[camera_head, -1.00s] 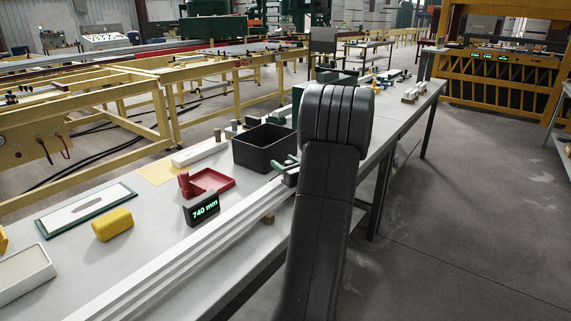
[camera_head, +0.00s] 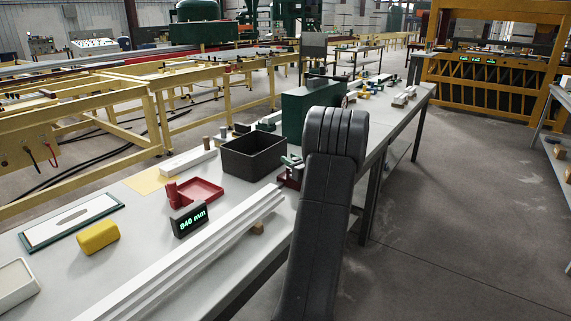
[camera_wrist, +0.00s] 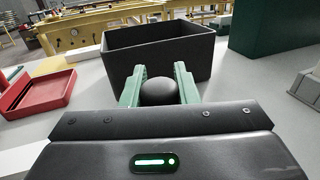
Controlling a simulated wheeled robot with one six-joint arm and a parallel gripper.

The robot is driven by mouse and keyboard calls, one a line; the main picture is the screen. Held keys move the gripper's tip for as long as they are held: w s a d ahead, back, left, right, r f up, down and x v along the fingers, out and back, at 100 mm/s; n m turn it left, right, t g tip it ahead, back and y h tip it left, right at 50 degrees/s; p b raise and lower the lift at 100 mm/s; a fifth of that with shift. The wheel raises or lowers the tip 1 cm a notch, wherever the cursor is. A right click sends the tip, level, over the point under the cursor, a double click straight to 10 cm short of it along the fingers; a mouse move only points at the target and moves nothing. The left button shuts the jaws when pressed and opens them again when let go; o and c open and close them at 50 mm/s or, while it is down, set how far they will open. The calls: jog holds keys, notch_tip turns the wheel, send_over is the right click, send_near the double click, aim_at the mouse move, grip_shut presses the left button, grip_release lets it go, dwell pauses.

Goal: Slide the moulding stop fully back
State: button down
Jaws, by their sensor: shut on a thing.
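My gripper (camera_wrist: 160,72) has its green fingers shut on a round black knob (camera_wrist: 158,92) in the wrist view. In the head view the green fingers (camera_head: 290,162) are just left of my dark arm. The knob appears to belong to the moulding stop (camera_head: 289,179), a small dark red piece at the far end of the white moulding (camera_head: 200,254); my arm partly hides it. The digital readout (camera_head: 190,220) beside the moulding shows 840 mm.
A black open box (camera_head: 253,158) stands close beyond the gripper, also in the wrist view (camera_wrist: 160,54). A red tray (camera_head: 198,190) is left of it. A green box (camera_head: 300,115) stands farther along the bench. A yellow block (camera_head: 98,237) lies at left.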

jog(key=shift+w+d+r, duration=0.1)
jog(key=shift+d+r, duration=0.05)
jog(key=shift+r, duration=0.05)
jog(key=c, duration=1.1)
grip_release()
jog(key=shift+w+d+f, duration=0.1)
jog(key=shift+w, duration=0.05)
jog(key=b+v, duration=0.1)
jog(key=v, duration=1.3)
jog(key=shift+s+a+p+x, duration=0.15)
jog(key=shift+a+x, duration=0.05)
jog(key=shift+x, duration=2.05)
jog(key=shift+s+a+p+x, duration=0.1)
jog(key=shift+s+a+x, duration=0.1)
jog(key=shift+x, duration=2.1)
jog(key=shift+s+a+p+x, duration=0.1)
jog(key=shift+a+p+x, duration=0.1)
jog(key=shift+x, duration=2.05)
